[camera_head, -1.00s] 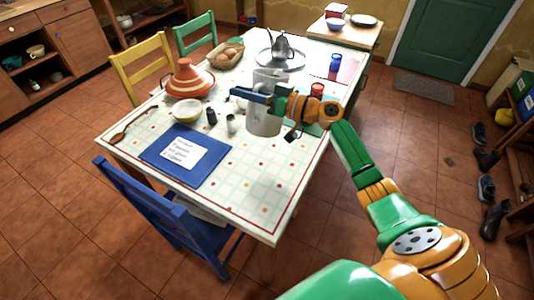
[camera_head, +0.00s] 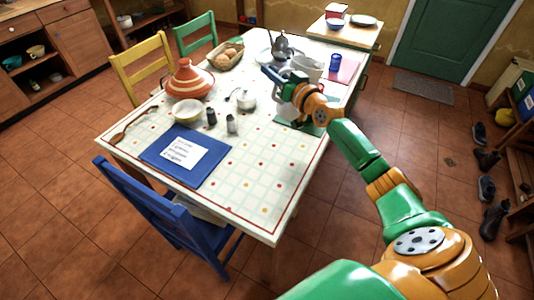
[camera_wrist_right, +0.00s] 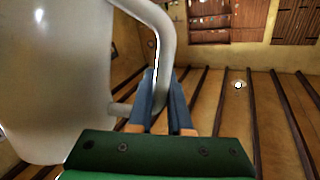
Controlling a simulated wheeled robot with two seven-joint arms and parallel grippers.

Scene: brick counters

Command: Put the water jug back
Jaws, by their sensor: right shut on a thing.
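The pale grey water jug (camera_head: 308,66) is in my right gripper (camera_head: 271,76), over the far right part of the table. My arm and gripper hide much of it in the head view. In the right wrist view the jug body (camera_wrist_right: 55,75) fills the left side, and the two blue fingers (camera_wrist_right: 163,98) are shut on its handle. A green mat (camera_head: 316,127) lies on the table near my right gripper, partly covered by the arm. I cannot tell whether the jug touches the table. My left gripper is not in view.
A metal kettle (camera_head: 280,47) on a tray stands behind the jug. A blue cup (camera_head: 335,62) is to its right. A small white pot (camera_head: 247,99), an orange tagine (camera_head: 188,80) and a blue folder (camera_head: 186,155) are to the left. The front right tabletop is clear.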

